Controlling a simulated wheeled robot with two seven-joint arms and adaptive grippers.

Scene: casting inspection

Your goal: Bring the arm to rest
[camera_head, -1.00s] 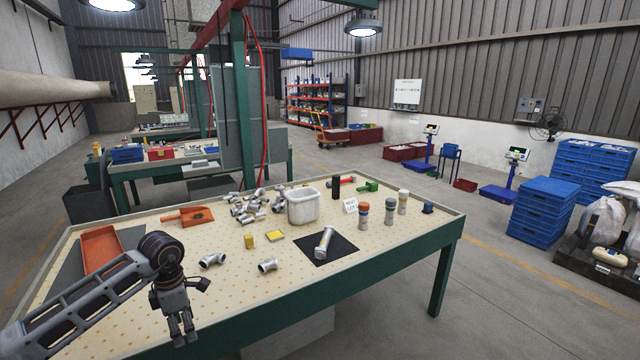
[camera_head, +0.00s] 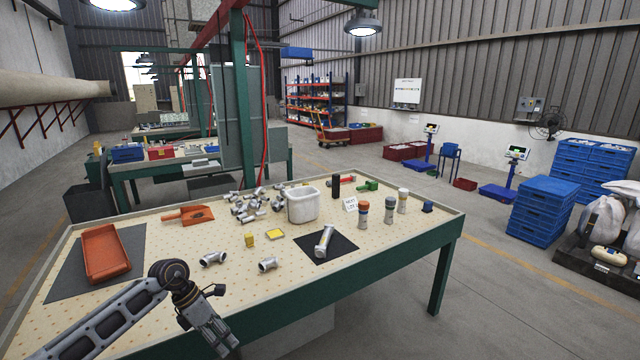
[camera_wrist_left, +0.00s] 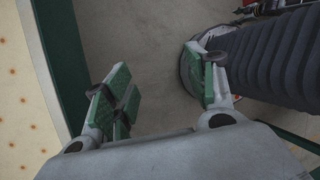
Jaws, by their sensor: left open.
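My left arm comes in from the lower left in the head view. My left gripper (camera_head: 222,345) hangs at the table's near edge, pointing down. In the left wrist view the left gripper (camera_wrist_left: 165,95) shows its green-padded fingers spread apart with nothing between them. Bare floor (camera_wrist_left: 150,40) lies beyond the fingers, and the table's edge is at the left. A dark ribbed part of my own body is at the right of that view. My right gripper is not in view.
The worktable (camera_head: 180,250) holds an orange tray (camera_head: 106,253), loose pipe fittings (camera_head: 212,259), a white bin (camera_head: 303,205), a dark mat (camera_head: 341,246) with a metal part (camera_head: 324,241), and several bottles (camera_head: 363,213). Blue crates (camera_head: 545,208) stand on the floor at right.

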